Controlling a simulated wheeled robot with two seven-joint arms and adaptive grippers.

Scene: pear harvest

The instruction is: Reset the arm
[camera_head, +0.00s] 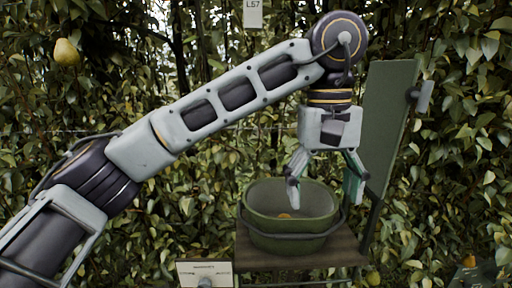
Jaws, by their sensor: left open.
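My left arm comes in from the left and reaches across the view. My left gripper (322,190) points down over the right part of a green bucket (270,243), with its fingers apart and nothing between them. The fingertips overlap the bucket's rim in the picture; I cannot tell how far above it they are. A small orange-yellow fruit (284,216) shows inside the bucket, mostly hidden by the front wall. My right gripper is not in view.
The bucket stands on a brown platform (300,262) with a tall green panel (389,125) at its right. A yellow pear (67,52) hangs in the leafy hedge at upper left. A white sign (205,272) stands at the bottom, and a label plate (253,13) hangs at the top.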

